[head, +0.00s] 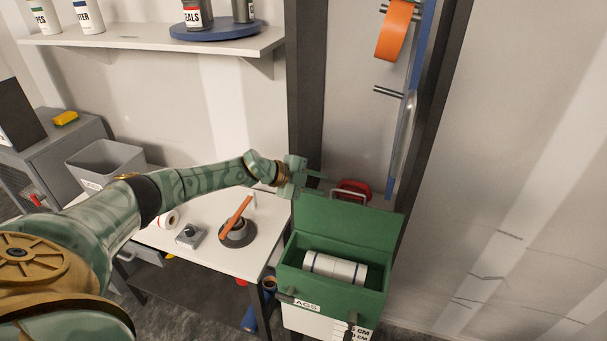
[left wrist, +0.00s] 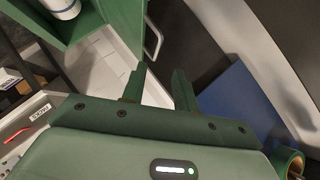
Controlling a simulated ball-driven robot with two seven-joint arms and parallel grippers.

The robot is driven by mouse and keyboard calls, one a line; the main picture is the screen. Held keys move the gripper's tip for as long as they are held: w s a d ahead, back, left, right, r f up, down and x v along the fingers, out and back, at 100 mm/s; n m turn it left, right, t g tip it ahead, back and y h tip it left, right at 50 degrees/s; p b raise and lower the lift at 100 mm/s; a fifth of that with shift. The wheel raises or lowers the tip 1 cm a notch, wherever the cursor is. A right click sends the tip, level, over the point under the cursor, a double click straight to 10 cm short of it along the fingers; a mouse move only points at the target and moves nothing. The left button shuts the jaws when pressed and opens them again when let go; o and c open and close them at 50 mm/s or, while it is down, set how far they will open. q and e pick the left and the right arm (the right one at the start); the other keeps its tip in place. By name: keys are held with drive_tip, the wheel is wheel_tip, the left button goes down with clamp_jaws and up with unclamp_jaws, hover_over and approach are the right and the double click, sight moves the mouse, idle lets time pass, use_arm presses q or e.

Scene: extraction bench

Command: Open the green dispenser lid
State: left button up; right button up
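The green dispenser (head: 370,300) stands right of the white table. Its green lid (head: 350,222) is raised, standing up at the back of the box, with a metal handle along its top edge. A white roll with blue bands (head: 335,268) lies inside the open box. My left gripper (head: 312,176) is just above the lid's upper left corner. In the left wrist view its two fingers (left wrist: 160,82) are apart with nothing between them, and the metal handle (left wrist: 153,38) is beyond them, apart from the fingers. My right gripper is not in view.
The white table (head: 215,265) holds a grey holder with an orange stick (head: 236,218), a small grey device (head: 190,235) and a roll. A dark post (head: 305,90) rises behind the dispenser. An orange roll (head: 394,30) hangs above. A wall shelf (head: 150,42) is at upper left.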

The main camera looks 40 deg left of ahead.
use_arm(q)
drive_tip(key=shift+v, duration=2.35)
